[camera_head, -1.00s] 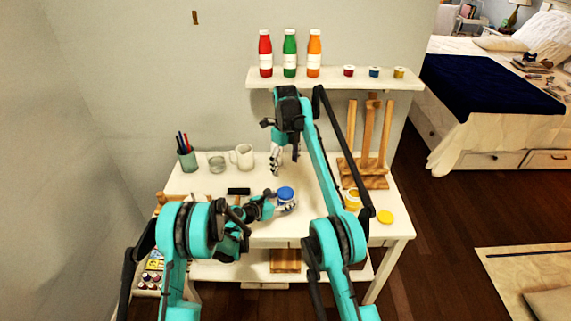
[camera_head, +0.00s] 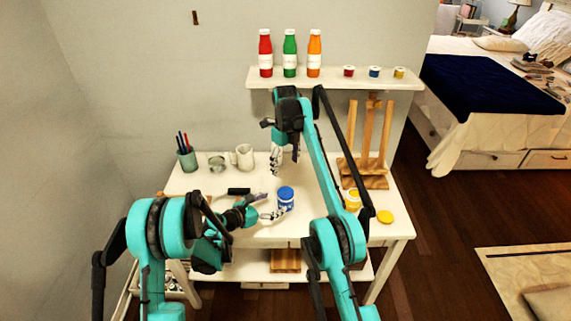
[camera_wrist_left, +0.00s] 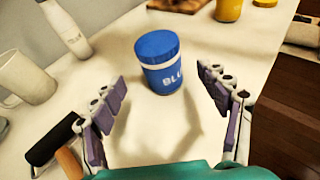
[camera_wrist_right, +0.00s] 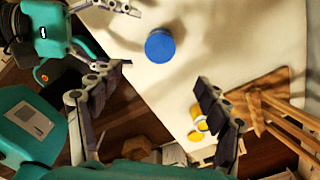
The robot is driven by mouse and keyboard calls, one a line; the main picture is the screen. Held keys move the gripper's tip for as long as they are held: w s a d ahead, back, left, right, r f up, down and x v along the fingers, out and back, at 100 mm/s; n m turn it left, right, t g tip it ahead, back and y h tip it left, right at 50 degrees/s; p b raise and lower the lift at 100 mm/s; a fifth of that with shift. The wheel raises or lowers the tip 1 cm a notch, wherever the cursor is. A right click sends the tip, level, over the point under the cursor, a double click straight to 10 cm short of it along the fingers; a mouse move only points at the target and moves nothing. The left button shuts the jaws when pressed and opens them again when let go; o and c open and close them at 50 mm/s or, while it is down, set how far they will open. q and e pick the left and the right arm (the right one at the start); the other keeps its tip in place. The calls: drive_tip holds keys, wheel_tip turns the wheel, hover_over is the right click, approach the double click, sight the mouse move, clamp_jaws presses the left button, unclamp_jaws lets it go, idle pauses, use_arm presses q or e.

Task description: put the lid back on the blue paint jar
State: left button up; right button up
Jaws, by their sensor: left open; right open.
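The blue paint jar (camera_head: 286,203) stands upright on the white table. Its blue lid (camera_wrist_left: 157,43) sits on top and looks level in the left wrist view, with a pale band under it. The lid is also seen from above in the right wrist view (camera_wrist_right: 160,45). My left gripper (camera_head: 268,206) is open and empty, just left of the jar; in its wrist view the jar stands beyond the spread fingers, apart from them. My right gripper (camera_head: 285,161) is open and empty, above the table behind the jar.
A yellow jar (camera_head: 353,199) and a yellow lid (camera_head: 386,217) are to the right, by the wooden easel (camera_head: 364,181). A white mug (camera_head: 243,157), a glass (camera_head: 217,163) and a pen cup (camera_head: 187,160) stand at the back left. A dark roller (camera_head: 239,191) lies left of the jar.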

use_arm(q)
drive_tip(key=shift+v, duration=2.25)
